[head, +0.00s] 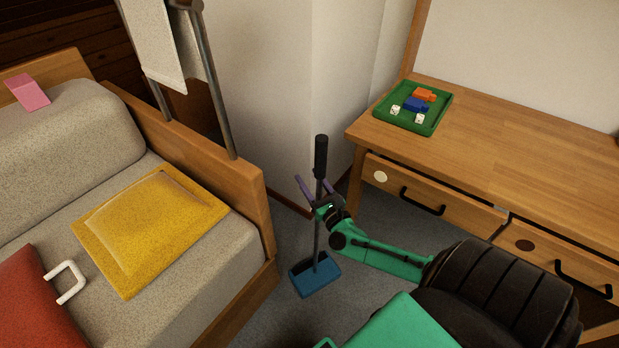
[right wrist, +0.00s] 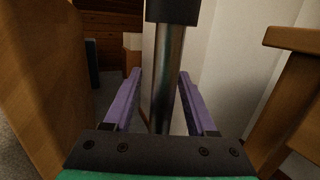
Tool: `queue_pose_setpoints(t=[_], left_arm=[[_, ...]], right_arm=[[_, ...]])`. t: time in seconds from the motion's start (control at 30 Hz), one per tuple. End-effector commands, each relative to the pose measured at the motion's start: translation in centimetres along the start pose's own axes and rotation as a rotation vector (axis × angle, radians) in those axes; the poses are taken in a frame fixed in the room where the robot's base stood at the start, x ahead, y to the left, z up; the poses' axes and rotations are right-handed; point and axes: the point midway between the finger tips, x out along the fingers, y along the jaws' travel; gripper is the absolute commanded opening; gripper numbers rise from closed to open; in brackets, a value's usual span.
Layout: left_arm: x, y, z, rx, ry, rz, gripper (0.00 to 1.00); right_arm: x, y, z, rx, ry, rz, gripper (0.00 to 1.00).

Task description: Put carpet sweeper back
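The carpet sweeper stands nearly upright on the grey floor between the sofa and the desk. It has a blue head (head: 315,275), a thin grey pole and a black handle grip (head: 321,157). My right gripper (head: 321,184) is at the upper pole, just below the black grip. In the right wrist view its two purple fingers (right wrist: 160,74) are open on either side of the metal pole (right wrist: 167,60), with a gap visible on each side. The black grip's lower end (right wrist: 173,10) shows above the fingers. My left gripper is not in view.
The sofa's wooden arm (head: 255,185) stands close on the left, with a yellow cushion (head: 150,225) on the seat. The wooden desk (head: 520,150), with a green tray (head: 385,117), is close on the right. A wall corner rises behind the sweeper.

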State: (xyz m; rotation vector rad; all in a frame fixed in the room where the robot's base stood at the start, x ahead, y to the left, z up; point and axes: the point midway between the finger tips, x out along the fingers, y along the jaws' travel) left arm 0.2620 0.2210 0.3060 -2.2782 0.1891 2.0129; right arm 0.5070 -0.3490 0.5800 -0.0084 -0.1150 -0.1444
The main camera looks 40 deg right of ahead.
Motion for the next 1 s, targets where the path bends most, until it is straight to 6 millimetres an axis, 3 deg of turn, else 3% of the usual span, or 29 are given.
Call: queue_pose_setpoints(t=[0.13,0.27,0.7,0.83,1.0], left_arm=[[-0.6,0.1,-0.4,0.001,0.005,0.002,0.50],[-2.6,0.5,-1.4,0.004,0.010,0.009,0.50],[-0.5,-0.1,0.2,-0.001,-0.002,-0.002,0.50],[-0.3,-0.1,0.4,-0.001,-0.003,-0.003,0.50],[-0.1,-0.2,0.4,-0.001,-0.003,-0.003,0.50]], right_arm=[[0.0,0.0,-0.1,0.000,0.001,0.000,0.57],[-0.1,0.0,0.0,0.000,0.000,0.000,0.57],[-11.8,0.0,0.1,0.001,0.003,-0.001,0.57],[-13.8,0.0,0.1,0.001,-0.001,-0.001,0.57],[-14.4,0.0,0.1,0.000,-0.004,-0.001,0.57]])
